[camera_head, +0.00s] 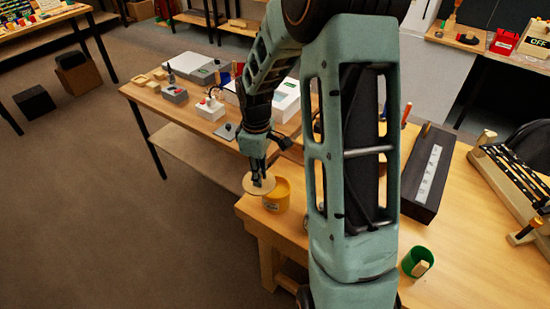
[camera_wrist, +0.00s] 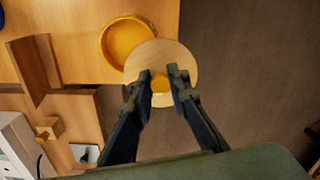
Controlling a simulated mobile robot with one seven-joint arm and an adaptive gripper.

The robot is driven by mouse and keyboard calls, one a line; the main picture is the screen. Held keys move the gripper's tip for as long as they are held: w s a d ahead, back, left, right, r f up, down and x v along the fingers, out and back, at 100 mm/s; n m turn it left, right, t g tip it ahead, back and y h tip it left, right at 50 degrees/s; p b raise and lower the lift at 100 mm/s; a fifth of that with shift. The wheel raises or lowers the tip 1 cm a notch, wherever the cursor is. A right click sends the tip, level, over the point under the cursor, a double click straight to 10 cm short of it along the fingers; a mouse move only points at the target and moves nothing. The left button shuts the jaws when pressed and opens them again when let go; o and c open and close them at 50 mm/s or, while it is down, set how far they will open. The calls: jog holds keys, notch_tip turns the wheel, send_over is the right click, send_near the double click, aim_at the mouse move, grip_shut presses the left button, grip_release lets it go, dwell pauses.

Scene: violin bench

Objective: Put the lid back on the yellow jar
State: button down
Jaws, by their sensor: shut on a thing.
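The yellow jar (camera_head: 276,194) stands open at the corner of the wooden bench. In the wrist view its round mouth (camera_wrist: 123,40) shows, partly covered by the lid. The lid is a pale wooden disc (camera_wrist: 178,58) with a yellow knob (camera_wrist: 160,86). My gripper (camera_wrist: 160,88) is shut on the knob. In the head view my gripper (camera_head: 262,181) holds the lid (camera_head: 257,188) just left of the jar, past the bench edge. The lid sits off to one side of the mouth and looks higher than the rim. I cannot tell whether they touch.
A green jar (camera_head: 417,262) stands at the bench's front right. A long dark box (camera_head: 427,172) lies on the bench (camera_head: 463,240). A second table with grey boxes (camera_head: 191,66) is behind my gripper. Open floor (camera_head: 150,230) lies left of the bench.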

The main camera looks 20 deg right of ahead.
aim_at(270, 176)
jog(key=d+n, duration=0.1)
jog(key=n, duration=0.1)
jog(key=d+n+p, duration=0.1)
jog(key=n, duration=0.1)
jog(key=d+r+n+p, duration=0.1)
jog(key=n, duration=0.2)
jog(key=shift+w+d, duration=0.25)
jog(key=shift+w, duration=0.15)
jog(key=shift+w+d+f+n+b, duration=0.1)
jog(key=shift+d+f+n+b, duration=0.35)
jog(key=shift+f+n, duration=0.5)
jog(key=shift+w+d+f+n+b, duration=0.1)
jog(key=shift+d+f+n+b, duration=0.15)
jog(key=shift+f+n+b, duration=0.65)
jog(key=shift+d+f+n+b, duration=0.35)
jog(key=shift+f+n, duration=0.3)
jog(key=shift+f, duration=0.55)
jog(key=shift+f+p, duration=0.15)
jog(key=shift+p, duration=0.15)
jog(key=c, duration=1.8)
grip_release()
jog(key=shift+o, duration=0.6)
